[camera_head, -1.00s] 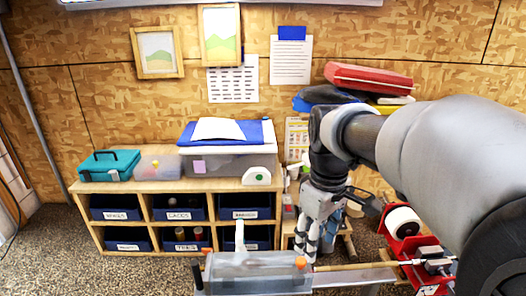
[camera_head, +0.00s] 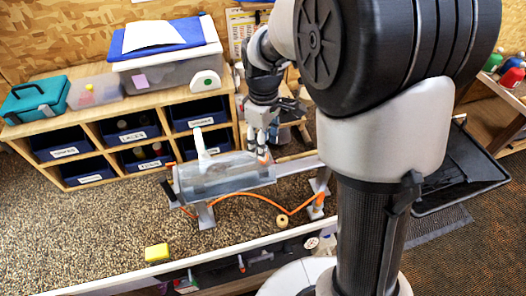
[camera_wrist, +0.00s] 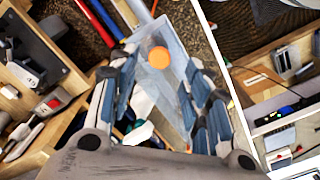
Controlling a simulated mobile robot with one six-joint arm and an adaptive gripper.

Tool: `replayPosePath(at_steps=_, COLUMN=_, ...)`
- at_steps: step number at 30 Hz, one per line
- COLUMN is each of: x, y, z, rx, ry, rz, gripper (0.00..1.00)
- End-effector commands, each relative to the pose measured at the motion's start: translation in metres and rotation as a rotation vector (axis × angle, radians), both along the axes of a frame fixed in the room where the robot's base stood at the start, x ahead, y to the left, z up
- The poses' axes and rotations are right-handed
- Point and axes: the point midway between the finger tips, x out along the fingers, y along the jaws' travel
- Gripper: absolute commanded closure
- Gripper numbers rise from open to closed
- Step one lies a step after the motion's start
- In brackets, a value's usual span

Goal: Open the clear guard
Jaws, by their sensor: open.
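The clear guard (camera_head: 225,178) is a see-through cover lying lengthwise on a bench-like stand in the head view. A white upright handle-like piece (camera_head: 202,145) stands at its back left. My gripper (camera_head: 257,152) is over the guard's right end, pointing down. In the wrist view the guard (camera_wrist: 176,40) lies beneath my gripper (camera_wrist: 158,68), whose two fingers are spread apart. A round orange knob (camera_wrist: 158,57) shows between the fingertips. I cannot tell whether a finger touches the guard. Its right end is partly hidden by the gripper in the head view.
A wooden cubby shelf (camera_head: 105,118) with blue bins stands behind the guard. An orange hose (camera_head: 262,200) curves below it. A yellow block (camera_head: 157,252) lies at the front left. A black tray (camera_head: 460,170) is at the right. Gravelly surface left of the guard is mostly clear.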

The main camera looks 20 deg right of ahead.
Motion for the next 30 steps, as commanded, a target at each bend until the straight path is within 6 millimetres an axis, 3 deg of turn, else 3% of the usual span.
replayPosePath(at_steps=4, x=-0.001, y=0.0, z=-0.027, rx=0.0, ry=0.004, rz=0.0, gripper=0.56)
replayPosePath(at_steps=10, x=0.0, y=0.0, z=-0.046, rx=0.0, ry=0.001, rz=0.0, gripper=0.56)
replayPosePath(at_steps=20, x=0.0, y=0.0, z=-0.049, rx=0.0, ry=0.0, rz=0.0, gripper=0.56)
replayPosePath(at_steps=30, x=0.0, y=0.0, z=-0.049, rx=0.0, ry=-0.001, rz=0.0, gripper=0.78)
